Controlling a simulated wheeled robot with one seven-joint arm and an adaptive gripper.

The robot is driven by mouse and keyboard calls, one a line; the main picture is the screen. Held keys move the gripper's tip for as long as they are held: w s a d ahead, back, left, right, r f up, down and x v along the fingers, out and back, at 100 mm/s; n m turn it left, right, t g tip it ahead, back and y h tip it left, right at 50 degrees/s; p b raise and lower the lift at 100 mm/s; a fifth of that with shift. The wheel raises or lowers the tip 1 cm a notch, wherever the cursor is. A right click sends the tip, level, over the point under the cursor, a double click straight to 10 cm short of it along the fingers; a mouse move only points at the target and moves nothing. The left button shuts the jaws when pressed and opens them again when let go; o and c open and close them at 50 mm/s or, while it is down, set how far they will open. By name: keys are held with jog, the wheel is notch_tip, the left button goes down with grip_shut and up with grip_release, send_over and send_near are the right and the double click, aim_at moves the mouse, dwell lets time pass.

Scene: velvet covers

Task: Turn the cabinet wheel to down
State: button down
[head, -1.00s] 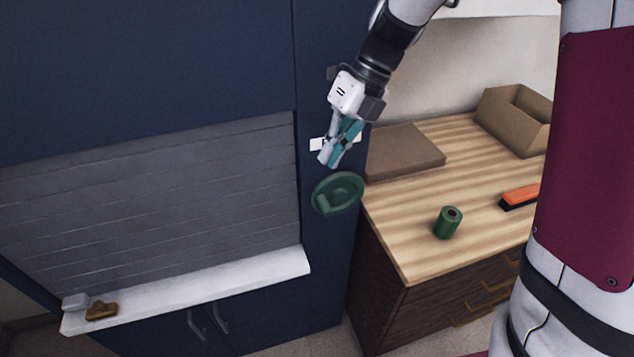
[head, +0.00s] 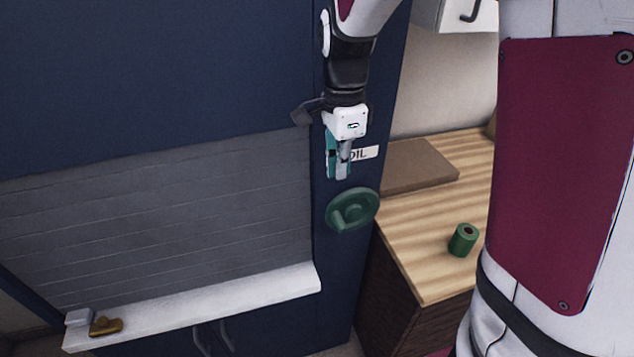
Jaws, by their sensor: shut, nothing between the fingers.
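The green cabinet wheel (head: 366,200) is mounted on the narrow dark blue front panel of the cabinet (head: 335,270). Its handle knob (head: 338,218) is at the lower left of the rim. My gripper (head: 338,178) is just above the wheel in the picture, pointing down, with its fingers shut and empty. A small gap shows between the fingertips and the wheel's rim.
A grey slatted shutter (head: 160,220) and white ledge (head: 220,297) lie to the left. A brass-coloured object (head: 106,326) sits on the ledge. At right, a wooden counter (head: 420,260) holds a brown flat box (head: 415,165) and a green roll (head: 463,240). A black lever (head: 303,112) is beside my wrist.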

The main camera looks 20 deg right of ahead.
aim_at(336, 220)
notch_tip(336, 220, down, 11)
jog(key=shift+d, duration=0.1)
jog(key=shift+f, duration=0.2)
jog(key=shift+f, duration=0.1)
jog(key=shift+s+a+f, duration=0.15)
jog(key=shift+a+f, duration=0.05)
jog(key=shift+f, duration=0.4)
notch_tip(336, 220, up, 12)
jog(key=s+r+n+t+b, duration=0.1)
jog(key=s+r+n+t, duration=0.1)
jog(key=s+r+n, duration=0.3)
jog(key=s+r+n+t+b, duration=0.1)
jog(key=s+r+n+t, duration=0.2)
jog(key=s+n, duration=0.8)
notch_tip(336, 220, up, 3)
jog(key=shift+f+n+t, duration=0.2)
jog(key=shift+n+t, duration=0.1)
jog(key=shift+n, duration=0.7)
